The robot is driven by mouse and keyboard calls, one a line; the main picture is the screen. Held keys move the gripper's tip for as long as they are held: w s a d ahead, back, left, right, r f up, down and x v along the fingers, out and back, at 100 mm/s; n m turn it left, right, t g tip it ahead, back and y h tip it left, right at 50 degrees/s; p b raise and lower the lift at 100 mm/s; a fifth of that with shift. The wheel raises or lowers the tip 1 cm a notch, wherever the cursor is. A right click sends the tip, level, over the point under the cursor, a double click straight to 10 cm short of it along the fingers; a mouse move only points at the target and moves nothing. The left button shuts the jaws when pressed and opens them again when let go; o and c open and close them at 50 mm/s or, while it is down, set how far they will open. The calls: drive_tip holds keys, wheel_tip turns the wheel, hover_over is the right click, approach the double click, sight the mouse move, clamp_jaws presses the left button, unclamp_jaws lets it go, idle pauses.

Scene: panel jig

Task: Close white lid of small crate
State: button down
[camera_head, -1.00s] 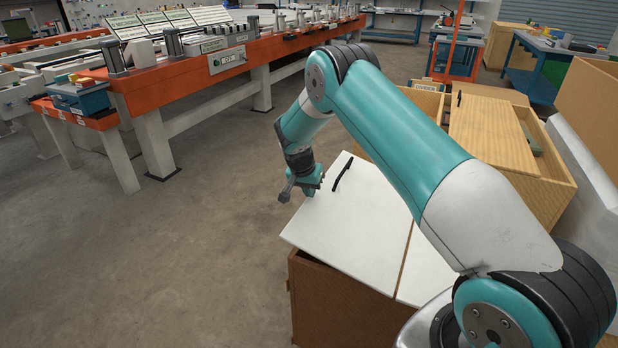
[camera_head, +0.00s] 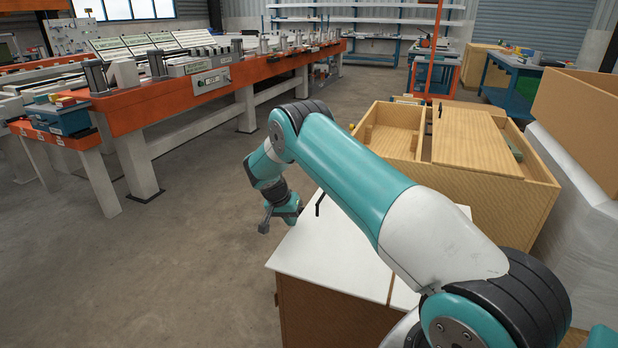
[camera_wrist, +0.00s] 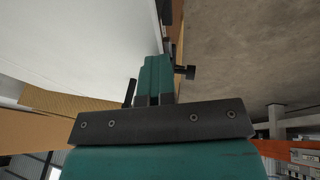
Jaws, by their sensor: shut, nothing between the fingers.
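The small crate (camera_head: 330,318) stands at the front, with brown walls. Its white lid (camera_head: 325,250) lies across the top, almost flat, with its left edge jutting a little past the wall. Whether it is fully seated I cannot tell. A black handle (camera_head: 319,204) stands on the lid near its far edge. My gripper (camera_head: 266,222) is shut and empty at the lid's far left edge, next to the handle; contact is unclear. In the wrist view my gripper (camera_wrist: 156,75) points along a white surface, likely the lid (camera_wrist: 80,35), with floor on the other side.
A larger wooden crate (camera_head: 480,195) with open compartments stands behind the small crate. An orange workbench (camera_head: 180,105) with fixtures is at the left. White wrapped blocks (camera_head: 575,195) stand at the right. The floor (camera_head: 185,270) left of the small crate is clear.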

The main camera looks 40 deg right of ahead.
drive_tip(key=shift+s+f, duration=0.1)
drive_tip(key=shift+f, duration=0.15)
drive_tip(key=w+d+p+v, duration=0.1)
drive_tip(key=p+v, duration=0.1)
drive_tip(key=v, duration=1.2)
drive_tip(key=shift+r+p, duration=0.3)
drive_tip(key=shift+p, duration=0.1)
drive_tip(key=s+a+r+n+t+y, duration=0.2)
drive_tip(key=s+a+r+n+y, duration=0.2)
drive_tip(key=s+a+r+n, duration=0.8)
drive_tip(key=s+a+r+n+g+y, duration=0.1)
drive_tip(key=s+a+r+n, duration=0.15)
drive_tip(key=s+a, duration=0.45)
drive_tip(key=s+a+r+n+y+p, duration=0.15)
drive_tip(key=s+r, duration=0.25)
drive_tip(key=s, duration=0.8)
drive_tip(key=s+a+r+n+g+y+b, duration=0.1)
drive_tip(key=s+a+r+n+y, duration=0.15)
drive_tip(key=s+a, duration=0.45)
wheel_tip(320, 180, up, 12)
drive_tip(key=s+d+p, duration=0.1)
drive_tip(key=p, duration=1.1)
drive_tip(key=shift+s+d+h, duration=0.25)
drive_tip(key=shift+d+h, duration=0.05)
drive_tip(key=shift+d, duration=0.1)
